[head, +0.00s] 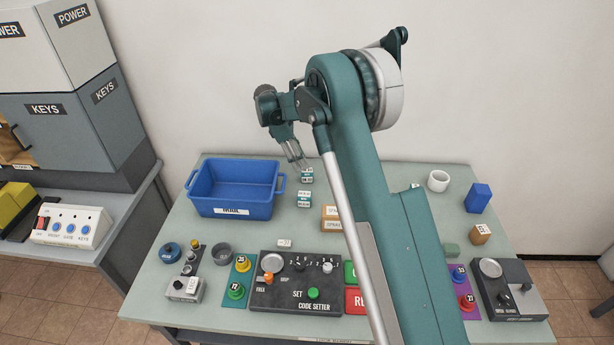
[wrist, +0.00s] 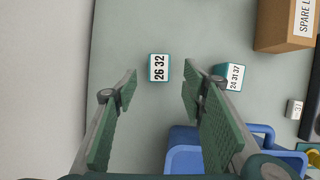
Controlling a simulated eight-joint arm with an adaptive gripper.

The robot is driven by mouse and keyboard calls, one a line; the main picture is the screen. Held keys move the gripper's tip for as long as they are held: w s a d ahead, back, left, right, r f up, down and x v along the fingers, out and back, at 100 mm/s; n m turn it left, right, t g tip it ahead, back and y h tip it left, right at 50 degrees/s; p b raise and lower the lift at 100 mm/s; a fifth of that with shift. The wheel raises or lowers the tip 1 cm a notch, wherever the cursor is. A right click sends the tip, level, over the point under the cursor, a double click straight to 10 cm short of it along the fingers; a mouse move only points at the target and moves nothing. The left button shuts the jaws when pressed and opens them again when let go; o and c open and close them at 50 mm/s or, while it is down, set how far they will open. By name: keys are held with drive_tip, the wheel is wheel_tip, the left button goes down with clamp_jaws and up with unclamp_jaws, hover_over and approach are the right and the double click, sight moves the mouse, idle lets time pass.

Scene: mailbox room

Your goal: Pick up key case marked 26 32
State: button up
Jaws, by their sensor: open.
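The key case marked 26 32 (wrist: 159,67) is a small teal case with a white label. It lies on the table a little beyond my open fingertips, centred between them in the wrist view. In the head view this case (head: 307,175) appears near the back of the table, right of the blue bin; its label is too small to read there. My gripper (wrist: 160,88) is open and empty. In the head view my gripper (head: 300,163) hangs over the back of the table, close to the case.
A similar case marked 24 31 37 (wrist: 233,76) lies beside it, nearer the table's front. The blue MAIL bin (head: 233,205) stands to the left, near my fingers. A brown SPARE box (wrist: 287,25) and the code setter (head: 300,285) are nearby. The wall (wrist: 40,80) is behind.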

sight(307, 170)
drive_tip(key=shift+x, duration=1.3)
drive_tip(key=shift+b+x, duration=0.55)
drive_tip(key=shift+x, duration=2)
drive_tip(key=shift+a, duration=0.1)
drive_tip(key=c, duration=1)
